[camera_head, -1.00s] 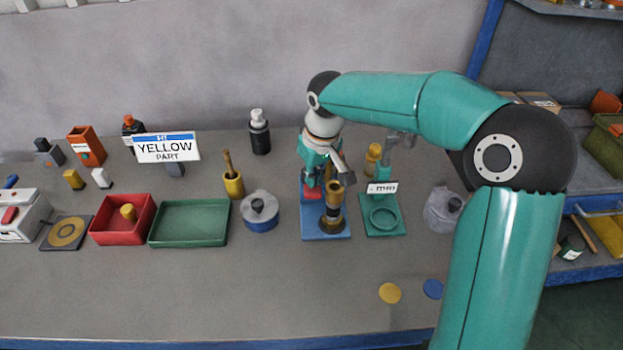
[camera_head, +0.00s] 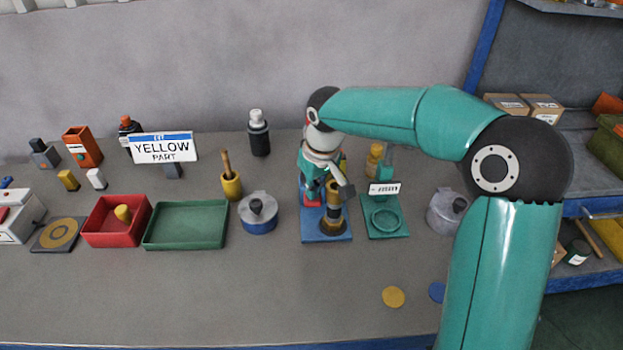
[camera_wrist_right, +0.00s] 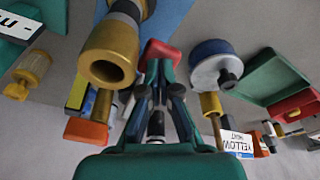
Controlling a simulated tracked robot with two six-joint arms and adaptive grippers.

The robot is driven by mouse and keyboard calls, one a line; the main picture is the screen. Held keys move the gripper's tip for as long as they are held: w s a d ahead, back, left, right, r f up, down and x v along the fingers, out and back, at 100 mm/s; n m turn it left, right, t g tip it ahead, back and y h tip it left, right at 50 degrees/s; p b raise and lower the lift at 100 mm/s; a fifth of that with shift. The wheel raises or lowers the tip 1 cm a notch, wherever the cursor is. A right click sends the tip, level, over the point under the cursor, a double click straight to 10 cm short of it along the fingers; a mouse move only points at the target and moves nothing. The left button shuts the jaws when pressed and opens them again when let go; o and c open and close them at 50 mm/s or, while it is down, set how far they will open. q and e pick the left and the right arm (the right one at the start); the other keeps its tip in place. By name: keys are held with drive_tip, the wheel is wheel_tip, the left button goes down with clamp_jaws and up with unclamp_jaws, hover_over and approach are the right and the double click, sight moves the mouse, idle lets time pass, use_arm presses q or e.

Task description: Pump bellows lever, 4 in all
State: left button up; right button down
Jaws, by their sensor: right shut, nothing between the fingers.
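A blue base plate (camera_head: 340,237) stands mid-table with a brass-coloured cylinder (camera_head: 334,212) upright on it. A red part (camera_head: 311,198), probably the lever's pad, is behind and left of the cylinder. It also shows in the right wrist view (camera_wrist_right: 160,48), just beyond the fingertips. My right gripper (camera_head: 316,188) points down over the blue base behind the cylinder. In the right wrist view its fingers (camera_wrist_right: 160,80) are together with nothing between them. I cannot tell whether they touch the red part. My left gripper is not in view.
A green stand (camera_head: 385,228) with a small white display is close right. A blue lidded pot (camera_head: 258,214), green tray (camera_head: 187,243) and red tray (camera_head: 118,240) are left. A sign reading "YELLOW PART" (camera_head: 164,148) stands behind. The front table is mostly clear, with yellow (camera_head: 393,297) and blue discs.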

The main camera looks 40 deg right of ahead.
drive_tip(key=shift+r+p, duration=2.85)
drive_tip(key=shift+r, duration=0.7)
drive_tip(key=shift+s+f, duration=0.1)
drive_tip(key=shift+s, duration=0.4)
drive_tip(key=w+g+b, duration=0.1)
drive_tip(key=g+b, duration=0.1)
drive_tip(key=b, duration=0.2)
drive_tip(key=shift+w, duration=0.1)
drive_tip(key=shift+w+f+b, duration=0.1)
drive_tip(key=shift+f+b, duration=0.85)
drive_tip(key=shift+f, duration=0.25)
